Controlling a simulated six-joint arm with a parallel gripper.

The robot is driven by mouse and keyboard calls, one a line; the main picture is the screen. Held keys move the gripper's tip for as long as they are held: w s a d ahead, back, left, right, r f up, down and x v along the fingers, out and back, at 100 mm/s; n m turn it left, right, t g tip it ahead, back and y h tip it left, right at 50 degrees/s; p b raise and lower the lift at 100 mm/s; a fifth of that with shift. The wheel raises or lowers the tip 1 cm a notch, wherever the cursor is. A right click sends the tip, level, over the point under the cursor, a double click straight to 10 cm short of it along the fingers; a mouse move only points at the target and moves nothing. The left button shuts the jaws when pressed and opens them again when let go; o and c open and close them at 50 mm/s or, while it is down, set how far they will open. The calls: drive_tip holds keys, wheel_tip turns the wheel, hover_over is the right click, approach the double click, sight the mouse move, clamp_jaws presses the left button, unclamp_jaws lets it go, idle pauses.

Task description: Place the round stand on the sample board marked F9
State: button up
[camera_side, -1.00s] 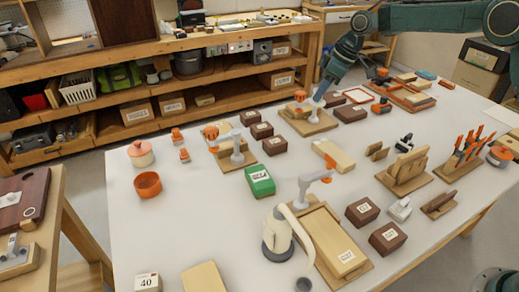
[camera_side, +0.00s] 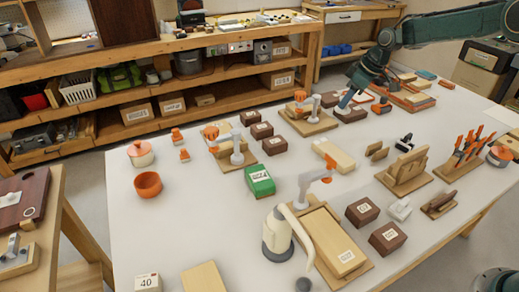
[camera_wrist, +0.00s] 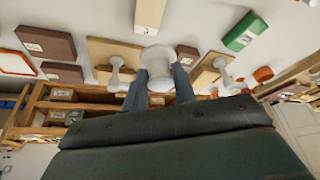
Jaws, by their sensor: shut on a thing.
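My gripper (camera_wrist: 159,88) is shut on a white round piece (camera_wrist: 158,62), which looks like the round stand; its two fingers sit on either side of it in the wrist view. In the side view my gripper (camera_side: 346,98) is at the back of the table, over or just behind a dark brown labelled box (camera_side: 351,115). The held piece is mostly hidden there. Several wooden boards and blocks carry white labels, including a long block in a tray (camera_side: 335,245) and a pale block (camera_side: 334,156). I cannot read F9 on any of them.
A board with a white and orange clamp (camera_side: 310,122) stands just left of my gripper. A green box (camera_side: 260,181) and several brown boxes stand nearby.

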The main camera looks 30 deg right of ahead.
wheel_tip(320, 180, down, 16)
drive_tip(key=shift+r, duration=0.1)
idle(0.8)
drive_tip(key=shift+f, duration=0.2)
drive_tip(key=o, duration=0.9)
drive_tip(key=shift+o, duration=0.2)
drive_tip(key=shift+r, duration=0.1)
drive_tip(key=v, duration=1.2)
drive_tip(key=shift+r, duration=0.1)
